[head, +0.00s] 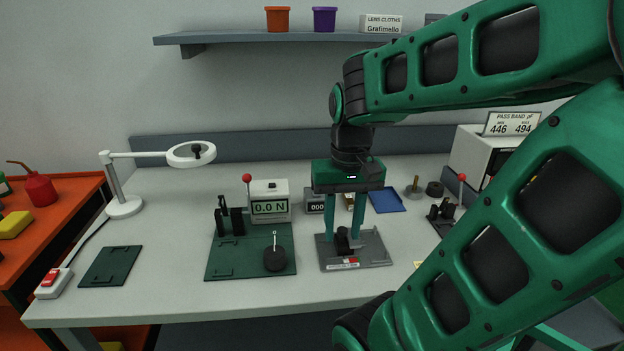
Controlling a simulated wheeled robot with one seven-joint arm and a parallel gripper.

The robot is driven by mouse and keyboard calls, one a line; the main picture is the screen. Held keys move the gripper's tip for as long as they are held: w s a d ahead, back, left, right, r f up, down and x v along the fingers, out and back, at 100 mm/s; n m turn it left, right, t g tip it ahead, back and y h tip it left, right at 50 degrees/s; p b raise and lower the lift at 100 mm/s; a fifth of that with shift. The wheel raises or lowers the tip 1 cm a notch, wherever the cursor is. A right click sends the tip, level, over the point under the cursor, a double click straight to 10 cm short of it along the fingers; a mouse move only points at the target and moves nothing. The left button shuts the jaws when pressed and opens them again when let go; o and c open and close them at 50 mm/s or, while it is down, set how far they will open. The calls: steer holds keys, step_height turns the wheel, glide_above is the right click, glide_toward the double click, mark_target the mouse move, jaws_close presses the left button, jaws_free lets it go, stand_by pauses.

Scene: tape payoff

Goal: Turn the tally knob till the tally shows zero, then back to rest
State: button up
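The tally (315,207) is a small dark box on the table. Whether the fingers touch that piece is unclear.
Left of the tally stand a green-based fixture (225,262) with a 0.0 N display (270,207) and a red-balled lever (247,178). A blue tray (385,201) lies at right. A magnifier lamp (125,205) stands at left. My arm hides the table's right front.

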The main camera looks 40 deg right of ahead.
steer(key=w+d+r+m, duration=0.35)
steer(key=w+d, duration=0.35)
steer(key=w, duration=0.4)
steer(key=w+d+r+m, duration=0.2)
steer(key=w+d+r, duration=0.3)
steer(key=w, duration=0.6)
steer(key=f, duration=0.3)
steer(key=d+f, duration=0.1)
steer(key=f, duration=0.7)
steer(key=shift+s+d+f, duration=0.1)
steer(key=shift+d+f, duration=0.05)
steer(key=shift+f, duration=0.05)
jaws_close()
